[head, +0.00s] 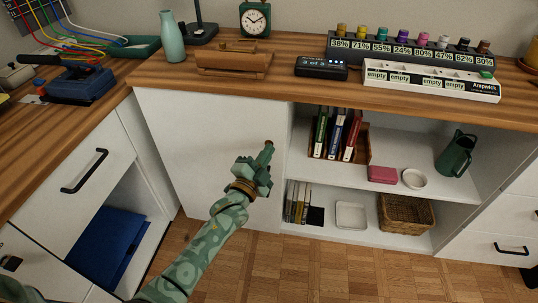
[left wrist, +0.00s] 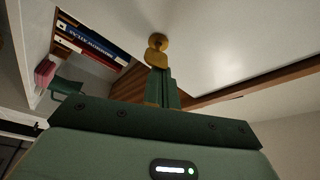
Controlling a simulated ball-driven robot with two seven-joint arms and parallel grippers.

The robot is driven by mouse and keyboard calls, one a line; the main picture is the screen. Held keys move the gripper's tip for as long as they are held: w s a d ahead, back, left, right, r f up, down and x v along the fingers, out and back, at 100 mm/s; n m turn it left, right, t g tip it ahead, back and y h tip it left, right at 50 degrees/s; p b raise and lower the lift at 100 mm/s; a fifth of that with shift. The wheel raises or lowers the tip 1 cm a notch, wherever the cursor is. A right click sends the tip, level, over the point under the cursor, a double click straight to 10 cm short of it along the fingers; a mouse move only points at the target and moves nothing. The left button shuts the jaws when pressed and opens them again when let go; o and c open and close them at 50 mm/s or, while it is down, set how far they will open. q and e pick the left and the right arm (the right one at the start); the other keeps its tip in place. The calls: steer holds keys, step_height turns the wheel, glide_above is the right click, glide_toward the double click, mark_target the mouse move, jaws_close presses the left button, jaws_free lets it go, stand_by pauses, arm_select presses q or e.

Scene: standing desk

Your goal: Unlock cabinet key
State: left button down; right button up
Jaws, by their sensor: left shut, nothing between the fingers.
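A brass key (left wrist: 157,55) stands in a round brass lock (left wrist: 158,41) on the white cabinet door in the left wrist view. In the head view a small brown tip (head: 269,143) near the right edge of the closed white door (head: 195,140) seems to be the same spot. My left gripper (head: 265,155) points up at it. In the left wrist view its narrow green fingers (left wrist: 163,85) are shut and empty, with their tips right at the key's bow. I cannot tell whether they touch it. My right gripper is out of view.
Right of the door are open shelves with books (head: 335,135), a pink box (head: 382,174), a green jug (head: 456,153) and a wicker basket (head: 405,213). The wooden desktop (head: 290,83) overhangs the door. An open compartment with a blue item (head: 105,245) is at left.

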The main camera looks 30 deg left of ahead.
arm_select(q)
steer(key=shift+a+n+t+y, duration=0.15)
steer(key=shift+n+y, duration=0.15)
steer(key=shift+n, duration=0.4)
steer(key=shift+n+t+y, duration=0.15)
steer(key=shift+n+y, duration=0.15)
steer(key=shift+n, duration=0.4)
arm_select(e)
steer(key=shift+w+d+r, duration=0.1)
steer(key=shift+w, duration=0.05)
arm_select(q)
steer(key=shift+s, duration=0.1)
steer(key=shift+a+n+y, duration=0.1)
steer(key=shift+n+y, duration=0.2)
steer(key=shift+n, duration=0.8)
steer(key=n, duration=0.2)
steer(key=n+y, duration=0.1)
steer(key=n, duration=0.1)
steer(key=shift+a+f+t+y, duration=0.1)
steer(key=shift+a+t+y, duration=0.05)
steer(key=shift+t+y, duration=0.15)
steer(key=n+y, duration=0.2)
steer(key=n, duration=0.2)
steer(key=shift+s+a, duration=0.1)
steer(key=shift+a, duration=0.05)
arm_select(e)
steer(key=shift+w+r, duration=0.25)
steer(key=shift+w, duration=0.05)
